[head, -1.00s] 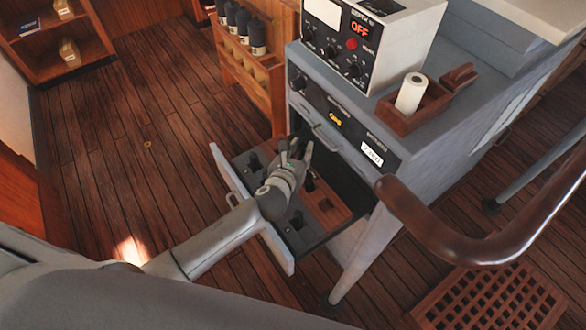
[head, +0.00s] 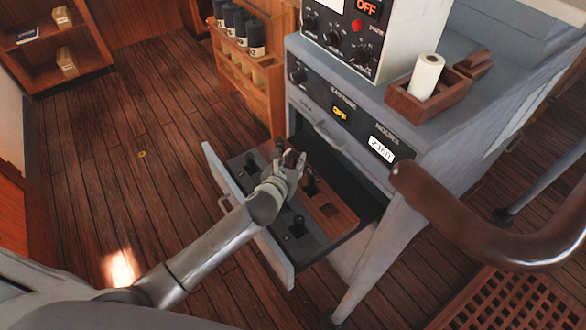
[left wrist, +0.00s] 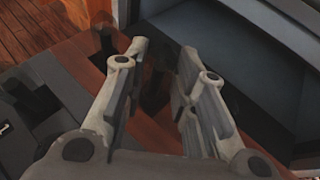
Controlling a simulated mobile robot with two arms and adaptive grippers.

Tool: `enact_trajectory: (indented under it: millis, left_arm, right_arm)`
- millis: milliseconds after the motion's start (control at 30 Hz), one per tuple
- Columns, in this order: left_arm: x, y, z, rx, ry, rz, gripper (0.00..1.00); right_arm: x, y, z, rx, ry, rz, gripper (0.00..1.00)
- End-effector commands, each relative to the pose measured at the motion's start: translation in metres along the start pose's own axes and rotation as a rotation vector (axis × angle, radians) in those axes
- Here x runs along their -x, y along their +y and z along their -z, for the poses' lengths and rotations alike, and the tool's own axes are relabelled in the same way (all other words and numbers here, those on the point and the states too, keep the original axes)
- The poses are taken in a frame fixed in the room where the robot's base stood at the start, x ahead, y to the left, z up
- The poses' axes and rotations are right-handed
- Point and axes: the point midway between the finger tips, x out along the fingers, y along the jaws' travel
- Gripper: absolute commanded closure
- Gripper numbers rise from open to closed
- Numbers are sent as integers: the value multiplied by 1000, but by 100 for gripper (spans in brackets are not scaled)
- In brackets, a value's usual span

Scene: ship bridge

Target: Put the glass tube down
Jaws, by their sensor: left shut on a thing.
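My left gripper (head: 293,160) is over the open drawer (head: 250,225), close above its insert. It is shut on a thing. In the left wrist view the two fingers (left wrist: 160,75) stand apart, with a faint, dark, see-through shape between them, which I take for the glass tube (left wrist: 156,88). Its ends and outline are hard to make out, and I cannot tell whether it touches the drawer. The drawer has a grey lining with dark cut-outs and a reddish-brown wooden part (head: 335,214). My right gripper is not in view.
The grey cabinet (head: 340,125) rises behind the drawer, with an instrument box on top. A wooden tray (head: 415,108) holds a white roll (head: 426,76). A curved wooden rail (head: 470,225) is at the right. The plank floor at left is clear.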

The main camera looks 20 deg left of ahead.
Motion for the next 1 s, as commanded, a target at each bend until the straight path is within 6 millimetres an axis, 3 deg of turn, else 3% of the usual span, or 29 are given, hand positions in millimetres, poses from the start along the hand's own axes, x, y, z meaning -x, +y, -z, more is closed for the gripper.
enact_trajectory:
  millis: [633, 667, 700, 800, 1000]
  left_arm:
    - [-4, 0, 10, -2, -1, 0, 100]
    - [-4, 0, 9, -1, -1, 0, 70]
    - [-4, 0, 9, -1, -1, 0, 65]
    - [-4, 0, 9, -1, -1, 0, 53]
    - [-4, 0, 9, -1, -1, 0, 53]
  right_arm:
    - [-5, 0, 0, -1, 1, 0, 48]
    - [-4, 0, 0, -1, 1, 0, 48]
    - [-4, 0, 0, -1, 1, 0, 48]
    - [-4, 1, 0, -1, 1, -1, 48]
    - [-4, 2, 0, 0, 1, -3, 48]
